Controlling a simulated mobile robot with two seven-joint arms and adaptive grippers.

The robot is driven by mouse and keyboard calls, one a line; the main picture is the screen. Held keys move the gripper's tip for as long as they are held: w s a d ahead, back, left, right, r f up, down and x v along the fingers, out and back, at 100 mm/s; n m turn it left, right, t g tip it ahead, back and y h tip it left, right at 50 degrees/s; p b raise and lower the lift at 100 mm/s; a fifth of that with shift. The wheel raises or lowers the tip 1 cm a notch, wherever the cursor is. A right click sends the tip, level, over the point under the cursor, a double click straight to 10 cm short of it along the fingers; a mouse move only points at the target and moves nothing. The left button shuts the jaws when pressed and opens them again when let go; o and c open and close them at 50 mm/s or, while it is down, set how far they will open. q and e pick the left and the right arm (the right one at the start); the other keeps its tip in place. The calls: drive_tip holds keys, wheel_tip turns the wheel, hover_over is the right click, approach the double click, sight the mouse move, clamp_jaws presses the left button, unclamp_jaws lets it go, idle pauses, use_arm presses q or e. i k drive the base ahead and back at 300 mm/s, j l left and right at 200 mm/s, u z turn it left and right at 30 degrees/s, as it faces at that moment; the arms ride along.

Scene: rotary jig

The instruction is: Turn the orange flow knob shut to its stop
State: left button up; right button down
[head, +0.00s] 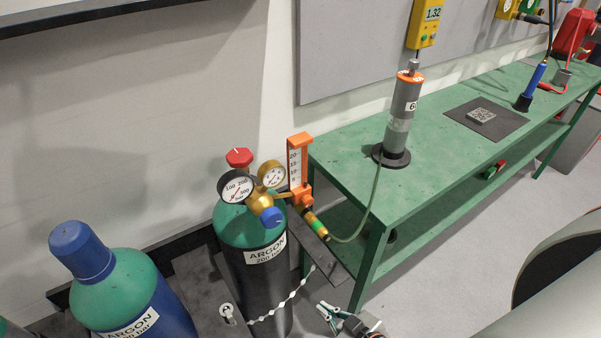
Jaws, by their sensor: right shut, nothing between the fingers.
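The orange flow knob (305,201) sits at the foot of the upright flowmeter (295,167), which has an orange frame and a white scale. Its turned position cannot be read from here. The flowmeter joins a brass regulator (257,201) on the green-topped argon cylinder (240,229). My right gripper (326,310) is at the bottom edge, below and slightly right of the knob, well apart from it. It is shut and empty. My left gripper is not in view.
Two gauges, a blue knob (271,216) and a red valve wheel (239,157) crowd the regulator. A hose runs from the outlet to the green bench (350,150). A chain (285,303) crosses the cylinder. A second argon cylinder (125,285) stands left.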

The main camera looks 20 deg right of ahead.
sight(307, 200)
drive_tip(key=k+z, duration=0.15)
drive_tip(key=z, duration=0.25)
drive_tip(key=k+z, duration=0.2)
drive_tip(key=z, duration=0.75)
drive_tip(key=k+l, duration=0.05)
